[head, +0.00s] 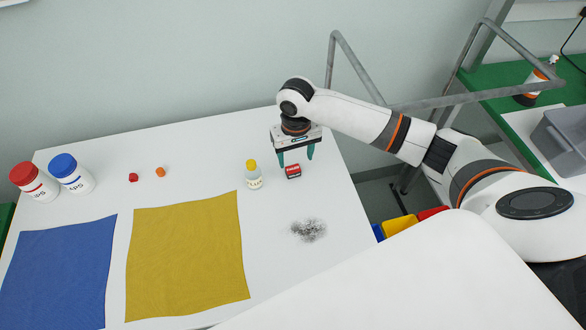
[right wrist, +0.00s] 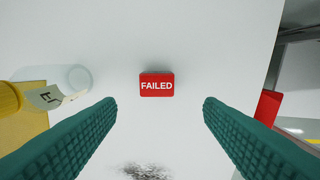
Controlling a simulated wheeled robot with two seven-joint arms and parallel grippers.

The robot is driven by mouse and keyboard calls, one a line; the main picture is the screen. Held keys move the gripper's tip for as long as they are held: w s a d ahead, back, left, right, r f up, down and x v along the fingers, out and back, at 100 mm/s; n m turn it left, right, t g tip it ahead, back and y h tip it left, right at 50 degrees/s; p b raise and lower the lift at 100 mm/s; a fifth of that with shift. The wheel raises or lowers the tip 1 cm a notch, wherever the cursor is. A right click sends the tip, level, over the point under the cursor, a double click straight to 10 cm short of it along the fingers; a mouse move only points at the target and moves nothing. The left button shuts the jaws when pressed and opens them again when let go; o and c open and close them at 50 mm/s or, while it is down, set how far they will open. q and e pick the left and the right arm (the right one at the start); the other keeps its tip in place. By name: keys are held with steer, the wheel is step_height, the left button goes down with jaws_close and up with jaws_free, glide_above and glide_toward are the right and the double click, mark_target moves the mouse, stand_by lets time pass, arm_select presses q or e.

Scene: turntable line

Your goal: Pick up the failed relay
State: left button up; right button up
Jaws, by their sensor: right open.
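The failed relay (head: 293,172) is a small block with a red top, lying on the white table toward its right side. In the right wrist view the relay (right wrist: 157,86) shows a red face with the word FAILED, upright to the camera. My right gripper (head: 296,155) is open above the table near the relay, its teal fingers pointing down. In the right wrist view the fingertips (right wrist: 158,102) stand wide apart, left and right of the relay, with nothing between them. My left gripper is not in view.
A yellow-capped bottle (head: 253,175) stands just left of the relay. A dark smudge (head: 309,230) lies in front. A yellow cloth (head: 187,260), blue cloth (head: 60,270), two capped jars (head: 74,175) and small red and orange pieces (head: 160,172) lie further left. A metal rail (head: 440,100) stands behind right.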

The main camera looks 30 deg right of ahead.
mark_target(294, 170)
steer(key=shift+w+f, duration=0.2)
steer(key=shift+f, duration=0.5)
steer(key=shift+a+f+p, duration=0.1)
steer(key=shift+f+p, duration=0.35)
steer(key=shift+f, duration=1.85)
steer(key=c, duration=1.1)
